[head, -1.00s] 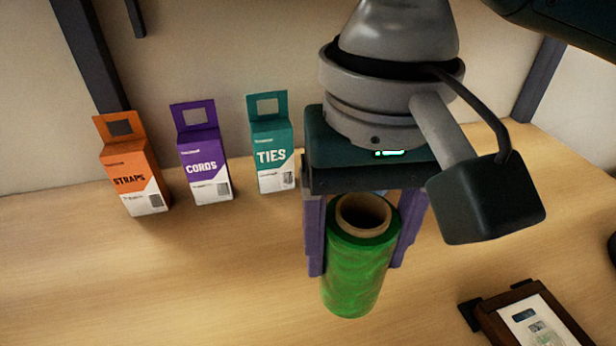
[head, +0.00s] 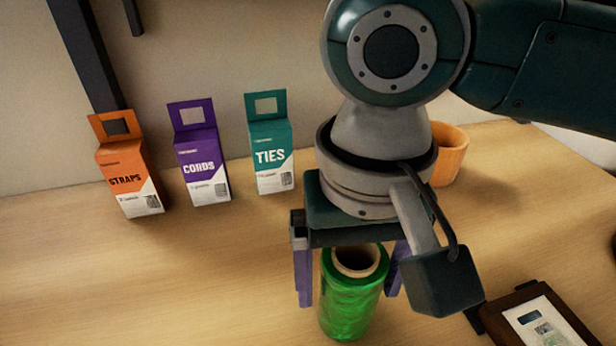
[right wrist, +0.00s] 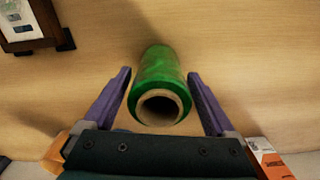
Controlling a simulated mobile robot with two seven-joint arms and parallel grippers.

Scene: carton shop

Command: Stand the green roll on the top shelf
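The green roll (head: 347,312) stands upright on the wooden surface, its brown core facing up. It also shows in the right wrist view (right wrist: 160,70), between my fingers. My right gripper (head: 350,285) is above and around the roll, pointing down. Its purple fingers are open, one on each side. A narrow gap shows between the roll and the left-hand finger; contact at the other finger is hard to tell. My left gripper is not in view.
Orange STRAPS (head: 128,175), purple CORDS (head: 203,165) and teal TIES (head: 270,155) boxes stand along the back left. An orange pot (head: 450,155) stands behind my right arm. A dark framed picture (head: 540,325) is at the lower right. The surface left of the roll is clear.

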